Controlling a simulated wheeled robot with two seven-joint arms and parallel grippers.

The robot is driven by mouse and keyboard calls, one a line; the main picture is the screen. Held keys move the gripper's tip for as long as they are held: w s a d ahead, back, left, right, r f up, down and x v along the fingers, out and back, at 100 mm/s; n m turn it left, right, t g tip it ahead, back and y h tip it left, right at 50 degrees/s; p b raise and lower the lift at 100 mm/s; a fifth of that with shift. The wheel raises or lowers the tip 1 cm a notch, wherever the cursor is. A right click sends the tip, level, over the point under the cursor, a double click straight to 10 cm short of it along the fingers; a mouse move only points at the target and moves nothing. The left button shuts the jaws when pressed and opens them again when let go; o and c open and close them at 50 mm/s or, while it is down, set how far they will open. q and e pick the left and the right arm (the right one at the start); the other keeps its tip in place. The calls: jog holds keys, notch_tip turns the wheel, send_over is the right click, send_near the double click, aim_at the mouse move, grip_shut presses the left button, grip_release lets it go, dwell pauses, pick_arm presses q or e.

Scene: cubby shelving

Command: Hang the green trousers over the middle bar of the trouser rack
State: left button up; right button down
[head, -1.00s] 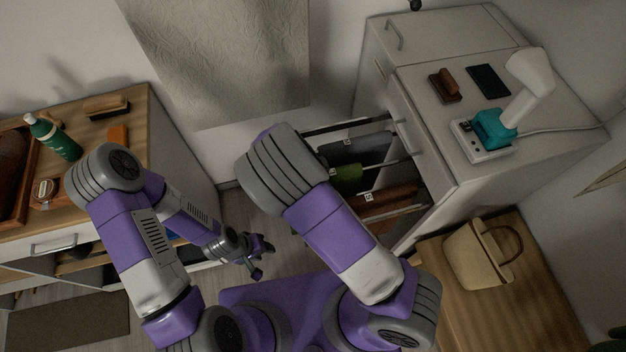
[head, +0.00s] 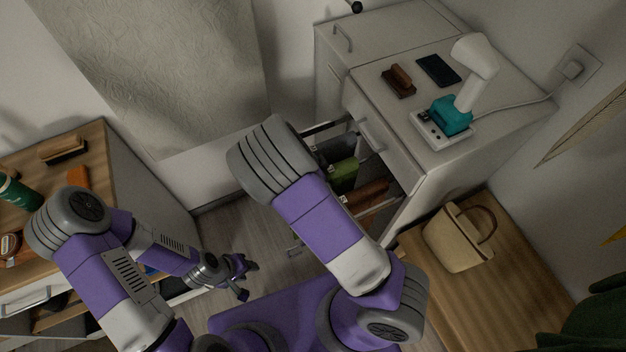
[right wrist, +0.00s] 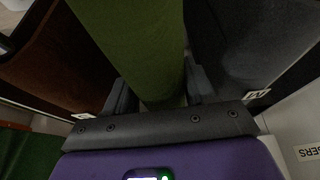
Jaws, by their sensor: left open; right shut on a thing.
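The trouser rack (head: 323,127) is pulled out of the white cabinet. The green trousers (head: 343,172) are at its middle, between dark grey trousers (head: 337,147) and brown trousers (head: 367,193). In the right wrist view my right gripper (right wrist: 160,92) is shut on the green trousers (right wrist: 135,35), with a finger on each side of the cloth. The middle bar under the cloth is hidden there, so I cannot tell whether the trousers rest on it. In the head view my right arm hides that gripper. My left gripper (head: 243,277) is open and empty, low over the floor.
Brown cloth (right wrist: 55,60) hangs close on the left of my right gripper, grey cloth (right wrist: 235,45) on the right. The cabinet top holds a teal-and-white device (head: 450,115), a brush and a dark flat item. A tan bag (head: 458,240) stands on a wooden bench.

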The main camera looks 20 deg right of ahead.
aim_at(335, 168)
jog(key=shift+w+d, duration=0.2)
jog(key=shift+d, duration=2.7)
jog(key=shift+d+f, duration=0.1)
jog(key=shift+f, duration=0.05)
jog(key=shift+f+b, duration=0.3)
jog(key=shift+c, duration=1.5)
grip_release()
jog(key=p+v, duration=0.2)
jog(key=v, duration=0.5)
jog(key=shift+r+p, duration=0.3)
jog(key=shift+p, duration=0.1)
